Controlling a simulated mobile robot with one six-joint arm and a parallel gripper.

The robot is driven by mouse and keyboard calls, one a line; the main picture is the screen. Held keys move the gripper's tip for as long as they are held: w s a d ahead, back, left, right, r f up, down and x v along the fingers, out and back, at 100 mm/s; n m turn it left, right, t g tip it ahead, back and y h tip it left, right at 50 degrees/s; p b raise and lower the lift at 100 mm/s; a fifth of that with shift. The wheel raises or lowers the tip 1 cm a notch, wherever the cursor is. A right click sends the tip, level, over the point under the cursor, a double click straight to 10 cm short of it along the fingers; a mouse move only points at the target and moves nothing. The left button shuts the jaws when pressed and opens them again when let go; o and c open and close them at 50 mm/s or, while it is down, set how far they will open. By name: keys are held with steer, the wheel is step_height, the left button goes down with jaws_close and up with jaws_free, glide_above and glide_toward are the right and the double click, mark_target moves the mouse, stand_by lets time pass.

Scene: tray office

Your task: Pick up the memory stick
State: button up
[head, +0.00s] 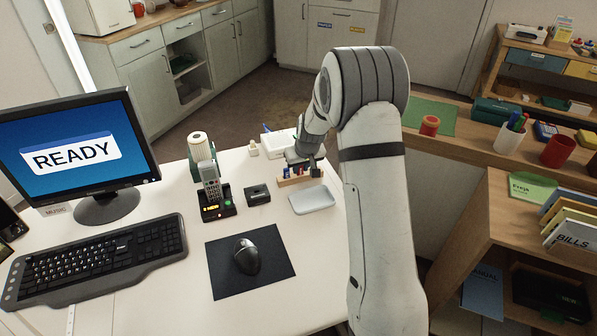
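A small wooden block (293,181) stands on the white desk, just behind a pale shallow tray (312,199). Small blue and red pieces (286,173) stand upright in it. They may be memory sticks, but they are too small to tell for sure. My gripper (315,171) is at the block's right end, low over the desk, with its dark fingers pointing down. My own wrist and arm partly hide it. I cannot tell whether the fingers are open or shut, or whether anything is between them.
A cordless phone in its dock (212,190), a small black box (258,194) and a green-and-white cylinder (201,150) stand left of the block. A mouse (246,257) lies on a black mat (222,277). A monitor (80,150) and keyboard (95,258) fill the left. Wooden shelves (470,225) stand right.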

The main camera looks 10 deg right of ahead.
jaws_close()
